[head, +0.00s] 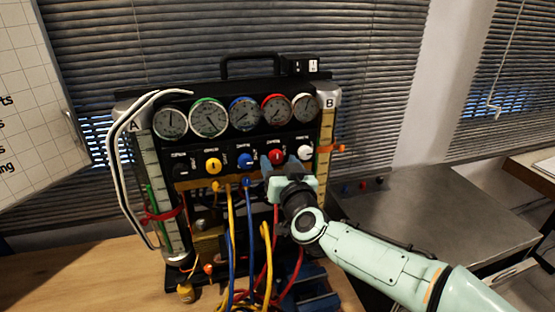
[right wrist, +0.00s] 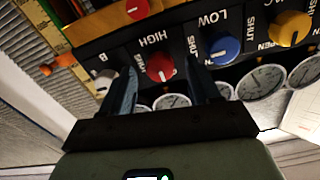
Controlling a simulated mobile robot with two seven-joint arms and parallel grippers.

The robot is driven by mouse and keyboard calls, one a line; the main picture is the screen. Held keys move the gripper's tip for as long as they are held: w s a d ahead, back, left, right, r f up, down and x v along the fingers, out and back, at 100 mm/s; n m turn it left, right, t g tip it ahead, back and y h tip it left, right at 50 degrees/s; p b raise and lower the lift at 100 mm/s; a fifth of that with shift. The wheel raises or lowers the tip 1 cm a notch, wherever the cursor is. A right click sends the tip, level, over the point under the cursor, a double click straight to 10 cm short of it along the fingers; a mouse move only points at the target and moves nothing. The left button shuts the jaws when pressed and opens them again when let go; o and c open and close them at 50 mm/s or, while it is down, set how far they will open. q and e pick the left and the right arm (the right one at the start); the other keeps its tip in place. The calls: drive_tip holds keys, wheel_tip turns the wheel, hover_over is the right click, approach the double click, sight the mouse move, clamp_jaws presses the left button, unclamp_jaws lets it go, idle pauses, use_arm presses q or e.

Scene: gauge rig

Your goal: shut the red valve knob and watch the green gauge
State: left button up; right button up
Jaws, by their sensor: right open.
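The red valve knob (head: 277,155) is on the black panel, below the row of gauges. It also shows in the right wrist view (right wrist: 160,68), between my fingertips. My right gripper (head: 272,163) is open at the knob, with one finger on each side; it also shows in the right wrist view (right wrist: 161,70). I cannot tell whether a finger touches the knob. The green gauge (head: 208,118) has a green rim and is second from the left; its needle is too small to read exactly. My left gripper is not in view.
A blue knob (head: 245,160) and a yellow knob (head: 213,165) sit left of the red one, a white knob (head: 305,153) right. Yellow, blue and red hoses hang below the panel. A grey worktop (head: 430,205) at right is largely clear.

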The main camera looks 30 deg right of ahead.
drive_tip(key=shift+x, duration=1.15)
drive_tip(key=c, duration=1)
drive_tip(key=shift+c, duration=0.2)
